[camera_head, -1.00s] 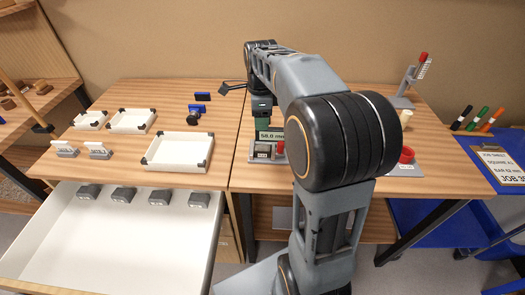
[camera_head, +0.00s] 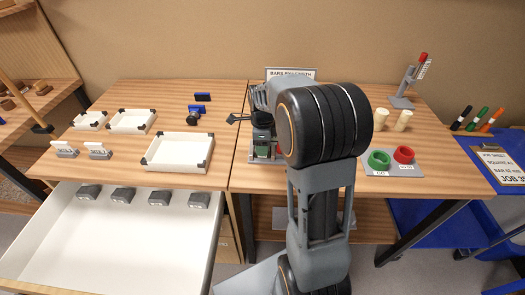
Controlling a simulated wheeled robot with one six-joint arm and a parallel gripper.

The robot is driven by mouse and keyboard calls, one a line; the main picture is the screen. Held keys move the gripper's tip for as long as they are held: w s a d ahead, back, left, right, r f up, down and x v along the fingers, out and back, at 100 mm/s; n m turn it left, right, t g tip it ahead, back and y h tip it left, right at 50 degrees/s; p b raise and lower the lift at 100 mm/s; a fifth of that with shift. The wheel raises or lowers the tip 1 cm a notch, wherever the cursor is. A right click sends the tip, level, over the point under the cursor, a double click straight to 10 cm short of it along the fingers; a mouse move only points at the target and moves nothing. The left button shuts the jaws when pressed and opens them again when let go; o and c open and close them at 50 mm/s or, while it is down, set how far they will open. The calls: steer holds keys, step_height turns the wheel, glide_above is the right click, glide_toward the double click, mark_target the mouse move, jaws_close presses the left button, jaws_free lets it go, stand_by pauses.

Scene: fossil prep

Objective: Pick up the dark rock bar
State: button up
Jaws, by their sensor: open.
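I cannot make out the dark rock bar for certain. My arm covers the middle of the right table, in front of a sign (camera_head: 291,73) that seems to begin with "BARS". Anything lying behind the arm there is hidden. A grey measuring station (camera_head: 264,157) stands on the table beneath my arm and is mostly covered.
White trays (camera_head: 178,168) and blue-and-black tools (camera_head: 202,97) lie left. An open drawer (camera_head: 130,240) holds several grey blocks.

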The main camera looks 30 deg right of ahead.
steer(key=shift+f, duration=1.15)
steer(key=shift+c, duration=0.2)
steer(key=c, duration=0.8)
steer(key=shift+r, duration=0.1)
